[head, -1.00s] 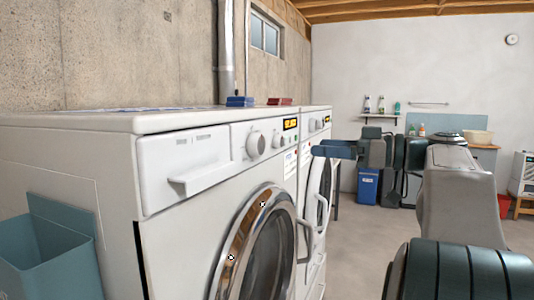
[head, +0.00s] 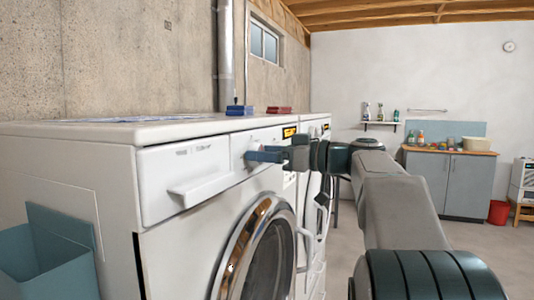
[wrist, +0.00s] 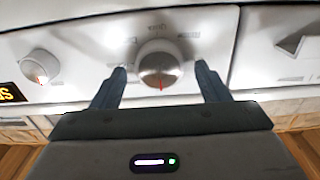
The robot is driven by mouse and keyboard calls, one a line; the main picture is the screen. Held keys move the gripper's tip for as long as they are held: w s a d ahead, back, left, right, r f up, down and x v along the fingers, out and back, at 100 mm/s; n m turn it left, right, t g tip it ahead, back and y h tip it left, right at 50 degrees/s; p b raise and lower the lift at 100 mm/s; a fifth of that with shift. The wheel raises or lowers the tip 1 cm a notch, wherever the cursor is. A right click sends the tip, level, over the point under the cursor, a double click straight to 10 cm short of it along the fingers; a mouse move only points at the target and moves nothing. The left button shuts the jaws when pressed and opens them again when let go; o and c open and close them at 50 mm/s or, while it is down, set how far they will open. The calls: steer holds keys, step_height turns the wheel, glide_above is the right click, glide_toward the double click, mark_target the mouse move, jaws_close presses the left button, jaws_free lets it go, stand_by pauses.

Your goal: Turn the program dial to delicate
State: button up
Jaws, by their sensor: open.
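The program dial (wrist: 160,65) is a large round silver-white knob on the white panel of the near washer. In the wrist view, which looks upside down, its red mark points toward the bottom of the picture. My gripper (wrist: 162,72) is open, with one finger on each side of the dial and a gap showing on both sides. In the head view my gripper (head: 258,156) is at the washer's front panel and hides most of the dial.
A smaller knob (wrist: 40,67) and a lit display (wrist: 8,95) sit beside the dial. A detergent drawer (head: 185,175) with a protruding handle is on its other side. The round door (head: 262,250) is below. Blue (head: 239,110) and red (head: 279,110) objects lie on top.

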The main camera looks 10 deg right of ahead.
steer(key=c, duration=1)
steer(key=shift+o, duration=0.2)
steer(key=shift+w+d+f+m+p, duration=0.15)
steer(key=shift+m+p, duration=1.8)
steer(key=shift+m, duration=2.5)
steer(key=shift+s+a+f+m+p, duration=0.15)
steer(key=shift+m+p, duration=1.8)
steer(key=shift+m, duration=2.45)
steer(key=shift+w+d+f+m+p, duration=0.15)
steer(key=shift+m+p, duration=1.8)
steer(key=shift+m, duration=2.5)
steer(key=shift+f, duration=0.1)
